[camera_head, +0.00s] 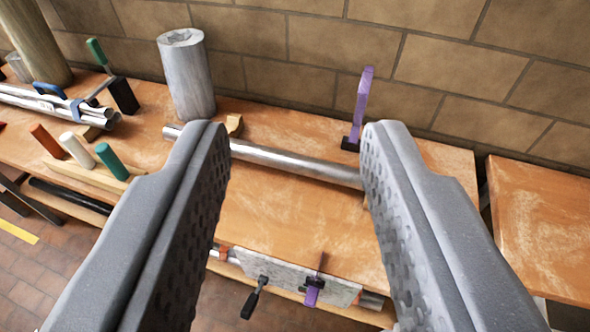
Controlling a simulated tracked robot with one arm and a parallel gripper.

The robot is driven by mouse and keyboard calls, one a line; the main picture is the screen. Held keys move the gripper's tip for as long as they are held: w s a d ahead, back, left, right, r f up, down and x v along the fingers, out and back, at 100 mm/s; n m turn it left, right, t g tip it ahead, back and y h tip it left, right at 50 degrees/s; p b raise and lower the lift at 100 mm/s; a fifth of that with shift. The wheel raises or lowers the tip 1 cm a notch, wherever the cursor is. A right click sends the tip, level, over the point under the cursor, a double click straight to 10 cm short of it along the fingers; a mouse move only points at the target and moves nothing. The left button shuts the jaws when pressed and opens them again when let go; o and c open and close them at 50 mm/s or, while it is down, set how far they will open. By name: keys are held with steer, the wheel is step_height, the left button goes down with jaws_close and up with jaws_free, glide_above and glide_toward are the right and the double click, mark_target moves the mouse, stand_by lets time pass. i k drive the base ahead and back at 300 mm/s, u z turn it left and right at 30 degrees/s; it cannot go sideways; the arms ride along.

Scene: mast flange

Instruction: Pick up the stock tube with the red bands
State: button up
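My gripper (292,140) is open, its two grey fingers wide apart with nothing held between them. Beyond the fingertips a bare silver tube (290,162) lies across the wooden bench on small wooden supports. The left finger covers part of it, its right end meets the right finger's outline, and no red bands show on it. Lower down, at the bench's front edge, another metal tube (372,301) shows partly behind a grey plate (290,276). Reddish-orange patches (223,253) show by this tube; I cannot tell if they are bands on it.
A grey cylinder (187,75) and a purple clamp (361,105) stand near the brick wall. Coloured handles (112,160) stand in a rack at left, with bundled tubes (50,102) behind. A second bench (545,225) is at right, across a gap.

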mark_target(339, 175)
steer(key=u, duration=0.05)
steer(key=i, duration=0.95)
steer(key=z, duration=0.05)
